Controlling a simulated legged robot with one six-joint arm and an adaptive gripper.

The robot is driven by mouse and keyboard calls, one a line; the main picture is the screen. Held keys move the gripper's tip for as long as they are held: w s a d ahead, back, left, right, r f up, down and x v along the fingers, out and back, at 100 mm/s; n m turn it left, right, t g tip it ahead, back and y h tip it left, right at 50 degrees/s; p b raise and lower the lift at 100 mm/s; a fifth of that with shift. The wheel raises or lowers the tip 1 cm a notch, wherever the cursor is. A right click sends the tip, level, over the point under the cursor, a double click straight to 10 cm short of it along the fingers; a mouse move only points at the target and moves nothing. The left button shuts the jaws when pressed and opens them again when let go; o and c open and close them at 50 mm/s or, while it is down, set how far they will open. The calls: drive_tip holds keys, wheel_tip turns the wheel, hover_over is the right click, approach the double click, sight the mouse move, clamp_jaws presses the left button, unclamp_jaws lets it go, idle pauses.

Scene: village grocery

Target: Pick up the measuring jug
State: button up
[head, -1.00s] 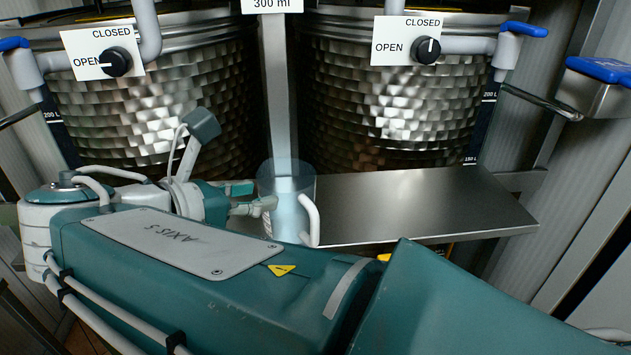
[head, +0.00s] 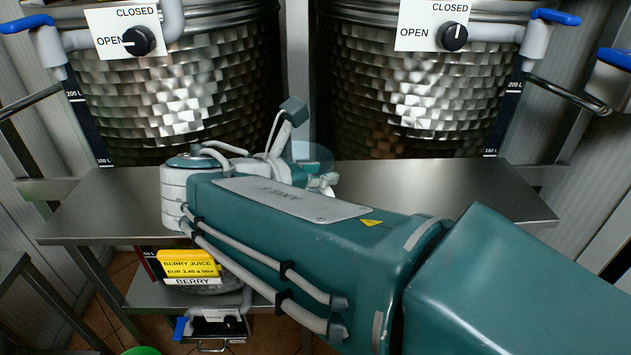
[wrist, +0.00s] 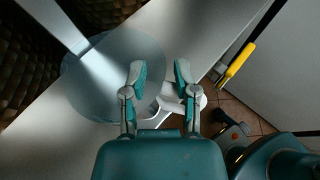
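The measuring jug (head: 313,152) is a clear, bluish cylinder on the steel shelf, with my arm hiding most of it in the head view. In the wrist view the jug (wrist: 90,80) shows as a wide, pale round shape at the left, with its white handle (wrist: 172,104) toward the right. My gripper (wrist: 160,73) is open, its two teal and grey fingers apart. The left finger overlaps the jug's round body and the right finger overlaps the handle. I cannot tell whether either finger touches. In the head view my gripper (head: 325,181) is partly visible beside the jug.
The steel shelf (head: 100,205) has bare room on both sides. Two large dimpled steel tanks (head: 190,85) stand behind it, with valve knobs and blue-handled taps. Below the shelf is a container with a yellow berry juice label (head: 190,264).

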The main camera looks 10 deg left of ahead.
drive_tip(key=shift+d, duration=0.15)
clamp_jaws()
